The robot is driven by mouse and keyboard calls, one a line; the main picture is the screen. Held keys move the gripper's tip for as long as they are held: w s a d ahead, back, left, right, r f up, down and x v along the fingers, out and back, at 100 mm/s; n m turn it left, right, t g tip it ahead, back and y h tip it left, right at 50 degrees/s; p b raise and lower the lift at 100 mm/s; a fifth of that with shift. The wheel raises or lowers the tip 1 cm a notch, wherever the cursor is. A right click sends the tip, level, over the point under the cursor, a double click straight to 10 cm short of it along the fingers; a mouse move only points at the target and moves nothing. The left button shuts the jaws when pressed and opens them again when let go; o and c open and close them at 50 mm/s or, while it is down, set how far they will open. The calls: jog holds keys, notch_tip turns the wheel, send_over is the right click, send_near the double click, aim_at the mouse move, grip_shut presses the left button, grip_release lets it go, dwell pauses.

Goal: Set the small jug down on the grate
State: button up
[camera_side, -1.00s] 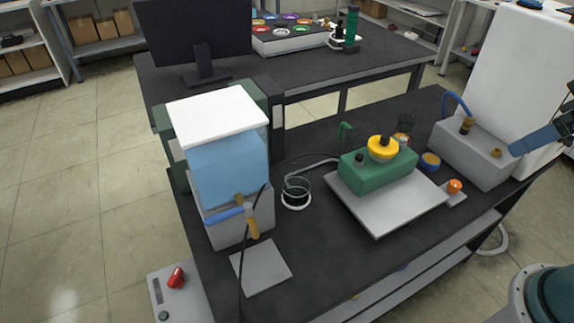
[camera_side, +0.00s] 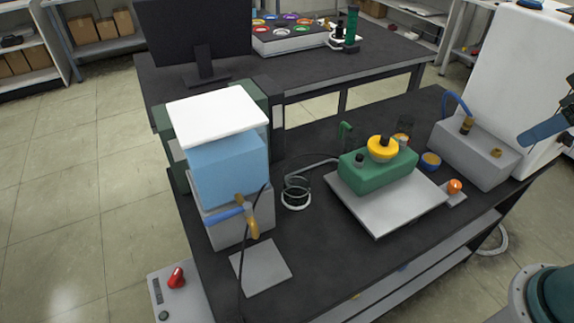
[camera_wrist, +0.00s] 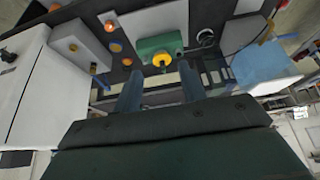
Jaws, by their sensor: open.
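My gripper (camera_wrist: 160,92) is open and empty, with its two bluish fingers apart in the wrist view. I cannot tell for sure which surface is the grate; a flat grey square plate (camera_side: 261,266) lies below the blue-handled tap.
A green box (camera_side: 377,170) with a yellow knob (camera_side: 383,149) sits on a white plate (camera_side: 388,208). A blue tank (camera_side: 228,168) with a white lid stands at left. A grey box (camera_side: 473,153) and an orange knob (camera_side: 454,186) are at right.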

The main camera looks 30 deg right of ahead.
jog(key=w+r, duration=0.4)
jog(key=w, duration=0.4)
jog(key=m+g, duration=0.2)
jog(key=g, duration=0.4)
send_over(342, 126)
jog(key=f, duration=2.9)
jog(key=shift+w+d, duration=0.25)
jog(key=shift+d, duration=0.05)
jog(key=shift+f, duration=0.5)
jog(key=shift+f, duration=0.1)
jog(key=shift+f, duration=3.6)
